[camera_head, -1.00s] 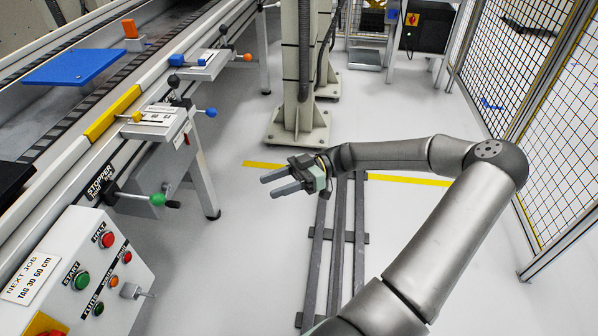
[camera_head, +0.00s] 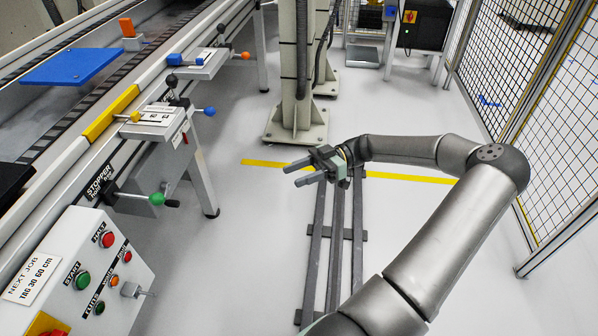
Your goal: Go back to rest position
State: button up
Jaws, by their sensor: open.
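My gripper (camera_head: 302,173) is in the middle of the picture, at the end of my grey arm. It is open, with two grey fingers apart and nothing between them. The fingers point left toward the conveyor side. It shows in front of the base of a pale column and above the dark floor rails (camera_head: 337,245). The arm is bent at an elbow on the right, near the mesh fence.
A conveyor (camera_head: 60,150) with a blue plate (camera_head: 85,66) and levers runs along the left. A control box (camera_head: 85,270) with buttons stands front left. A pale column (camera_head: 297,90) stands behind my gripper. A mesh fence (camera_head: 560,120) is on the right. White floor lies between.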

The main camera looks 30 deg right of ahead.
jog(key=s+a+r+m+g+h+p, duration=0.2)
jog(key=a+r+m+g+h+p, duration=0.1)
jog(key=a+h+p, duration=0.3)
jog(key=s+a+r+m+g+h+p, duration=0.2)
jog(key=s+a+r+g+h+p, duration=0.15)
jog(key=a, duration=0.55)
jog(key=s+a+r+m+t+h+p, duration=0.2)
jog(key=s+r+m+h+p, duration=0.2)
jog(key=r, duration=0.6)
jog(key=s+a+r+m+t+h+p, duration=0.2)
jog(key=s+r+m+t+h+p, duration=0.1)
jog(key=r+p, duration=0.5)
jog(key=s+r+m+h, duration=0.1)
jog(key=s+r+m, duration=0.1)
jog(key=s, duration=0.1)
jog(key=shift+a, duration=0.2)
